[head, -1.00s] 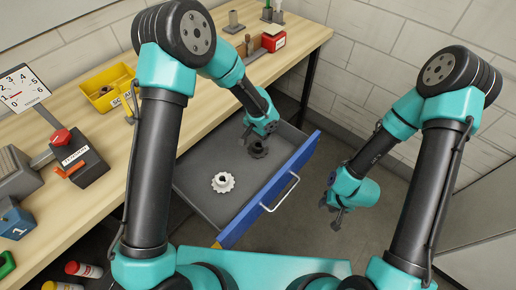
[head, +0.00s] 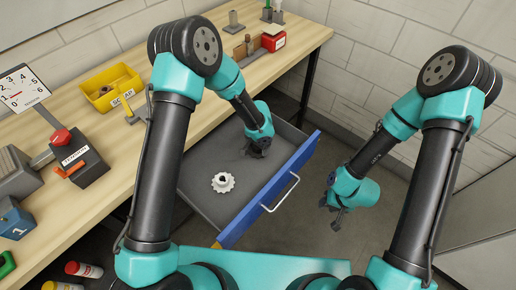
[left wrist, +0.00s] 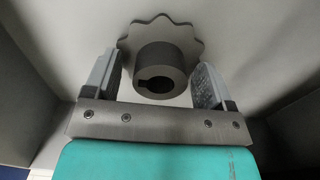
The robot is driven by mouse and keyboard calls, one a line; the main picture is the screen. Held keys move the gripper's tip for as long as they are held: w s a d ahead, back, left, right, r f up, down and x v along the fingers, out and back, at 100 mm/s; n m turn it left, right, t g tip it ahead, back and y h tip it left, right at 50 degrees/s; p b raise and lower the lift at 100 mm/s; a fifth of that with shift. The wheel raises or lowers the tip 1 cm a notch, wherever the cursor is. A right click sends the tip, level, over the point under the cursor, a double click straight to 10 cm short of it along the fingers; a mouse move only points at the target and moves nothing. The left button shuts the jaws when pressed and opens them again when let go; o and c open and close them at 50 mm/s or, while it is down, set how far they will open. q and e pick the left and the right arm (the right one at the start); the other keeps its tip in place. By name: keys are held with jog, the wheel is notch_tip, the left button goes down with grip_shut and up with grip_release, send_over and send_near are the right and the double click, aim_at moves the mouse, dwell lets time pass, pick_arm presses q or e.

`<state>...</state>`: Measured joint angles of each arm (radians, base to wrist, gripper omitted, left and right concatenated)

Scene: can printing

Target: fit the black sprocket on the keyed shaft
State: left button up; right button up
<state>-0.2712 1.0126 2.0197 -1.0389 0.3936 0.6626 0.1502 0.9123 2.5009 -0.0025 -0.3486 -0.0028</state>
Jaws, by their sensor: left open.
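The dark sprocket (left wrist: 165,32) lies flat in the open drawer, its hub (left wrist: 158,80) facing up, with a keyway notch in the bore. My left gripper (head: 257,149) is low over it in the head view and hides most of it. In the left wrist view my left gripper (left wrist: 157,72) is open, one finger on each side of the hub, with gaps visible. A grey upright post (head: 233,19) on a base at the bench's far end may be the keyed shaft. My right gripper (head: 334,212) hangs outside the drawer; its jaw opening is unclear.
A white sprocket (head: 223,182) lies in the drawer (head: 205,205), which has a blue front (head: 270,195). The bench (head: 110,130) holds a yellow scrap bin (head: 112,88), a red box (head: 274,42), a dial gauge (head: 22,87) and a black device (head: 82,166).

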dwell(0.4)
pick_arm(q)
jog(key=c, duration=1)
jog(key=shift+r, duration=0.15)
jog(key=shift+c, duration=0.2)
notch_tip(320, 180, up, 10)
dwell(0.6)
jog(key=shift+r, duration=1.9)
